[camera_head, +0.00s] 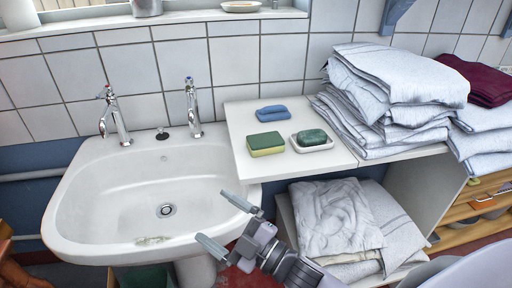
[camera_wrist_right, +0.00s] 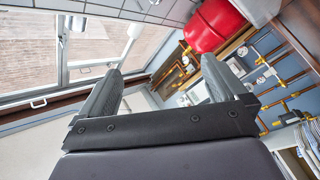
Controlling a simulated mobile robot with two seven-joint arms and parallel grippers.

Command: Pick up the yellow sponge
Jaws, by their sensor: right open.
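The yellow sponge (camera_head: 266,150) has a dark green top layer and lies flat on the white shelf top (camera_head: 245,175) right of the sink. My right gripper (camera_head: 226,223) is open and empty, in front of the shelf by the sink's right rim, below and left of the sponge. In the right wrist view its two fingers (camera_wrist_right: 160,85) stand apart with nothing between them, and the sponge does not show there. My left gripper is not in view.
A blue item (camera_head: 272,113) lies behind the sponge, and a green soap (camera_head: 312,137) in a white dish (camera_head: 313,148) is close on its right. Folded white linen (camera_head: 385,100) is stacked further right. The white sink (camera_head: 110,190) with two chrome taps is on the left.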

